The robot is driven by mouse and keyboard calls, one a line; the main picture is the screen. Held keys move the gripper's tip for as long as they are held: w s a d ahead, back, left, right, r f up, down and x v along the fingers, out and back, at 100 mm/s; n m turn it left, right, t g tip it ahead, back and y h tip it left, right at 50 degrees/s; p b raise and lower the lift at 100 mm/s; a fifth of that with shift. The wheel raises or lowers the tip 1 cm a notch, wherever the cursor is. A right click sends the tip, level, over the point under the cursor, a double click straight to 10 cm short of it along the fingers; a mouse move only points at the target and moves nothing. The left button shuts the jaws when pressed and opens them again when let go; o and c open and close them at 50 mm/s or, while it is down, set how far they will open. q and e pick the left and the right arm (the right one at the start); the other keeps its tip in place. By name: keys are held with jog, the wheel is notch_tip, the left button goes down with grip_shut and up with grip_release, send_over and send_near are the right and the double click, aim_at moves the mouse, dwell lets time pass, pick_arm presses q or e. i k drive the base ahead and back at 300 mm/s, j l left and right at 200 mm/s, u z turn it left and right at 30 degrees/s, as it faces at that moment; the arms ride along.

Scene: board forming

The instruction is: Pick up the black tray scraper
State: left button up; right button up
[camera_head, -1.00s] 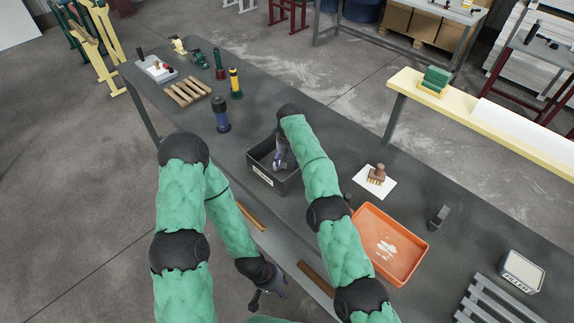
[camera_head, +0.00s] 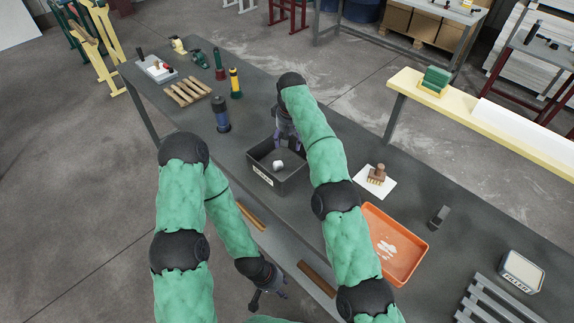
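A black open tray (camera_head: 292,184) with a white label stands on the long grey table. A small whitish object (camera_head: 278,165) lies inside it; I cannot tell whether it is part of a scraper. My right gripper (camera_head: 288,147) is over the tray's far edge, fingers pointing down and apart, with nothing visible between them. My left gripper (camera_head: 268,298) hangs low by the table's near edge, away from the tray, open and empty. A dark upright block-like tool (camera_head: 438,216) stands farther right; I cannot tell whether it is a scraper.
An orange tray (camera_head: 415,262) with white residue lies right of my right forearm. A brush (camera_head: 377,174) rests on a white sheet (camera_head: 362,183). A dark blue-banded bottle (camera_head: 221,115) stands left of the black tray. A filler tub (camera_head: 522,270) is at far right.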

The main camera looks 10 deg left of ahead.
aim_at(439, 216)
jog(key=k, duration=1)
